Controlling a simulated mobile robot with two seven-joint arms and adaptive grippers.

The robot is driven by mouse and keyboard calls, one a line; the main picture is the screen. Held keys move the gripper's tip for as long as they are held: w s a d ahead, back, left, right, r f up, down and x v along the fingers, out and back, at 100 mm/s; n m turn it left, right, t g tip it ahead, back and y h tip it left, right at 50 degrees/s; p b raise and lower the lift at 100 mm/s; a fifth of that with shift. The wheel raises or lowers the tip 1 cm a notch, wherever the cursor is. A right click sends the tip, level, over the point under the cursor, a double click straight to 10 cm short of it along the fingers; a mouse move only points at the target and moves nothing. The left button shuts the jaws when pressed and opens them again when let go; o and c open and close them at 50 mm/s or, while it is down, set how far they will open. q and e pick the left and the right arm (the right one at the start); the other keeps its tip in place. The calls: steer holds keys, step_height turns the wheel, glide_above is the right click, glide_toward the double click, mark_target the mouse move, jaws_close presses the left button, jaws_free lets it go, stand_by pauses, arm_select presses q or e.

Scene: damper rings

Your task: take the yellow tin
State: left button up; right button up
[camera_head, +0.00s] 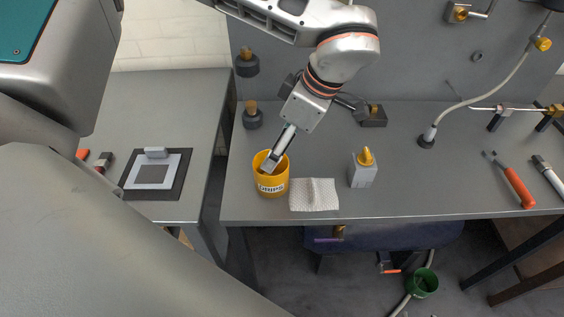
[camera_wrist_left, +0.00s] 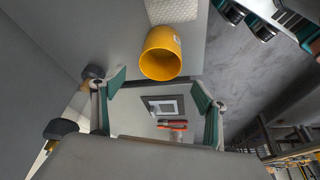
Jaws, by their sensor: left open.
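The yellow tin (camera_head: 272,187) stands upright and open-topped near the front left edge of the grey bench. My left gripper (camera_head: 271,162) comes down from above, its end overlapping the tin's mouth in the head view. In the left wrist view the tin (camera_wrist_left: 165,55) shows its open mouth, beyond the spread fingers of the left gripper (camera_wrist_left: 159,90). The fingers are open with nothing gripped. Whether a finger touches the tin cannot be told. My right gripper is not in view.
A white textured cloth (camera_head: 314,195) lies right of the tin. A grey block with a yellow tip (camera_head: 363,168) stands farther right. A dark knobbed weight (camera_head: 252,115) is behind the tin. A gap separates the left table (camera_head: 185,110) from the bench.

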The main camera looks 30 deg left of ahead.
arm_select(q)
steer(key=x, duration=0.6)
steer(key=shift+d+f, duration=0.1)
steer(key=shift+f, duration=0.8)
steer(key=c, duration=1.5)
steer(key=shift+o, duration=0.2)
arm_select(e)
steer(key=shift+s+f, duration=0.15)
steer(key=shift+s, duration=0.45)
